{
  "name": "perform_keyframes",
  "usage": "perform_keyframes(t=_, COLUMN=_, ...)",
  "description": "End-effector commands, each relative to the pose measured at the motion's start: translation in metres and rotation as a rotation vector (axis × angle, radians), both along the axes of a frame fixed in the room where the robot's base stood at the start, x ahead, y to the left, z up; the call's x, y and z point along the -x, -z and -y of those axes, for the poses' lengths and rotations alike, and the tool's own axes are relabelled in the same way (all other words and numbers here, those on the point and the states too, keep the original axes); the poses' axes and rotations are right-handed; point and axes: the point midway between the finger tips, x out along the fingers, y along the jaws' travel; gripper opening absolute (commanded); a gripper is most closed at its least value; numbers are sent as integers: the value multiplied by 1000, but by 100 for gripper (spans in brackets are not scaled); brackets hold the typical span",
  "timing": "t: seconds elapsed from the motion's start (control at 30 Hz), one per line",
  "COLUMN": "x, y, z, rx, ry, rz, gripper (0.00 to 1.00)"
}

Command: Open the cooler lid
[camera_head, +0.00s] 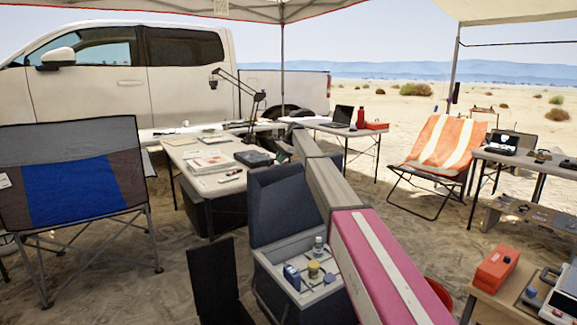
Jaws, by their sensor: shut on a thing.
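The cooler (314,303) stands on the sand at the lower middle. Its dark grey-blue lid (281,205) is raised roughly upright at the back, so the light inside shows. A clear bottle, a yellow-topped jar and a blue item are in the cooler. My arm, pink and grey, crosses in front of the cooler's right side and runs up past the lid's right edge. I cannot make out my gripper or its fingers. Any contact between it and the lid is hidden.
A table with books and papers (210,158) stands behind the cooler. A folding chair (75,178) is at left, an orange striped chair (440,147) at right. A wooden table with a red box (496,268) is at lower right.

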Motion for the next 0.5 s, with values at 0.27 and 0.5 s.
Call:
perform_keyframes(t=0.27, x=-22, y=1, z=-16, rx=0, ry=-7, rz=2, gripper=0)
perform_keyframes(t=0.5, x=-23, y=2, z=-17, rx=-1, ry=-6, rz=3, gripper=0)
